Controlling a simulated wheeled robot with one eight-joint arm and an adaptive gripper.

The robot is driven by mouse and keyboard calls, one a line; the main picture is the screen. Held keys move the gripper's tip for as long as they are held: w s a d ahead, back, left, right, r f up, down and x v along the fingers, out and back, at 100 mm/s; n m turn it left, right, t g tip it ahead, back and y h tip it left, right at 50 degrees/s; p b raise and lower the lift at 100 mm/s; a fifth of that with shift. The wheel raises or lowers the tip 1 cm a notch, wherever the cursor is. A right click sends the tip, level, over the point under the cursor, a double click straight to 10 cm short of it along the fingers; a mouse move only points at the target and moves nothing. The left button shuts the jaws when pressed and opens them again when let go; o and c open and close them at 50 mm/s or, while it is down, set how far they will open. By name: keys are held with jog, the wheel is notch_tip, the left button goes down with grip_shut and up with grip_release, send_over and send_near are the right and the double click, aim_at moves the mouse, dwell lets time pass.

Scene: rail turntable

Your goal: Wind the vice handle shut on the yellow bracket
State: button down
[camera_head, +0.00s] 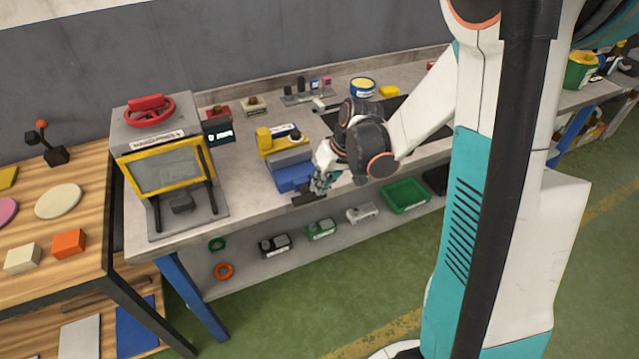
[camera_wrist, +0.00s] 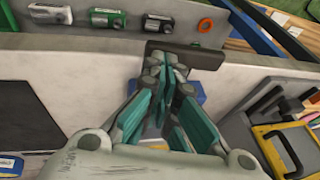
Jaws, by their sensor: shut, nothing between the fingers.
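The blue vice (camera_head: 290,178) stands at the bench's front edge in the head view, with a grey jaw block (camera_head: 290,157) on top. The yellow bracket (camera_head: 264,138) is behind that block; whether the jaws touch it I cannot tell. A dark bar, seemingly the vice handle (camera_head: 303,200), sticks out at the vice's front. My gripper (camera_head: 320,183) is low at the right front of the vice, close to the bar. In the wrist view my teal fingers (camera_wrist: 168,72) are together and empty. The bar (camera_wrist: 195,55) lies just past the fingertips; contact is unclear. The bracket is hidden there.
A press with a yellow-framed window (camera_head: 165,170) and red wheel stands left of the vice. A yellow-topped tin (camera_head: 362,87) and small parts sit along the back. The lower shelf (camera_head: 255,276) holds a green tray (camera_head: 405,195) and several small items. Some bench beside the vice is bare.

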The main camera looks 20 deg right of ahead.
jog(key=f+y+b, duration=0.1)
jog(key=d+f+y+b, duration=0.1)
jog(key=y+b, duration=0.1)
jog(key=shift+d+f+m+y, duration=0.1)
jog(key=shift+d+m+y, duration=0.05)
jog(key=shift+m+y, duration=0.15)
jog(key=shift+f+b, duration=0.1)
jog(key=shift+b, duration=0.25)
jog(key=shift+d+f, duration=0.1)
jog(key=shift+f, duration=0.2)
jog(key=shift+f+b, duration=0.15)
jog(key=shift+b, duration=0.2)
